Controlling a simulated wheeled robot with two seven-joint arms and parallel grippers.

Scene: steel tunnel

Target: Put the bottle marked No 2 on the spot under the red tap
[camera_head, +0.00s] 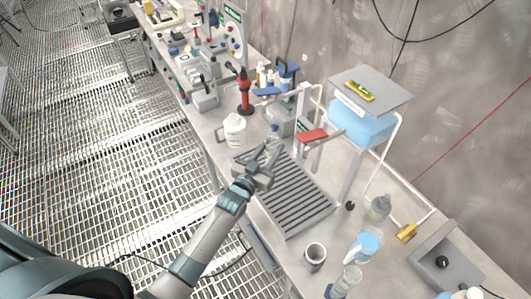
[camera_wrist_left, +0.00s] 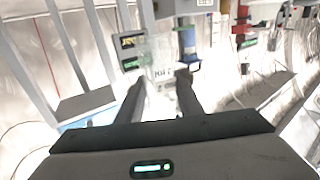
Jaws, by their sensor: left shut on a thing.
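My left gripper (camera_head: 268,158) reaches in from the bottom, over the far left corner of the slatted tray (camera_head: 290,198). It is shut on a small clear bottle (camera_head: 273,139). In the left wrist view the bottle (camera_wrist_left: 162,70) stands between the two fingers, with a pale label whose marking is blurred. The red tap (camera_head: 312,135) is a red lever on a white pipe, to the right of the gripper. The spot under it is not clearly visible. My right gripper is not in view.
A white bottle (camera_head: 234,131) stands left of the gripper. A tank of blue liquid (camera_head: 360,124) stands on a frame behind the tray. Most of the tray is bare.

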